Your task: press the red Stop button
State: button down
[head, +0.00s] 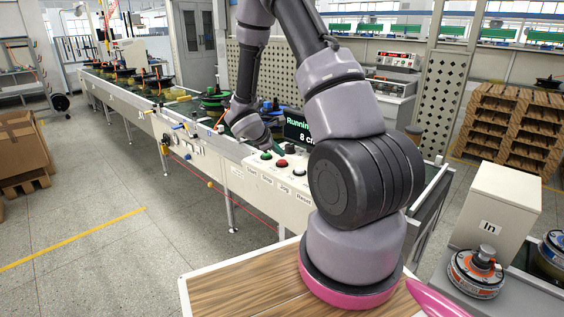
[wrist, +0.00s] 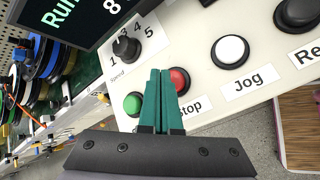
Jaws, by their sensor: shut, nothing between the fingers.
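The red Stop button (wrist: 180,80) is a round red cap on the white control panel (wrist: 205,78). In the wrist view it sits just right of my gripper's fingers, which cover its left edge and part of the Stop label (wrist: 190,107). My gripper (wrist: 160,72) has its two teal fingers together, with nothing between them. The fingertips point at the panel beside the red button; whether they touch it I cannot tell. In the head view the red button (head: 282,163) shows uncovered on the panel, and the fingers are not clearly visible there.
A green button (wrist: 132,104) lies left of the fingers. A black speed knob (wrist: 127,48), a white Jog button (wrist: 230,50) and a black Reset button (wrist: 298,12) share the panel. A display (head: 301,128) reading "Running" stands behind it. The conveyor (head: 130,88) runs back left.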

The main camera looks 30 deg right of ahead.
aim_at(279, 161)
jog(key=shift+f, duration=0.1)
dwell(0.7)
jog(key=shift+f, duration=0.3)
jog(key=shift+f, duration=0.55)
dwell(0.7)
jog(key=shift+r, duration=1)
jog(key=shift+r, duration=2.5)
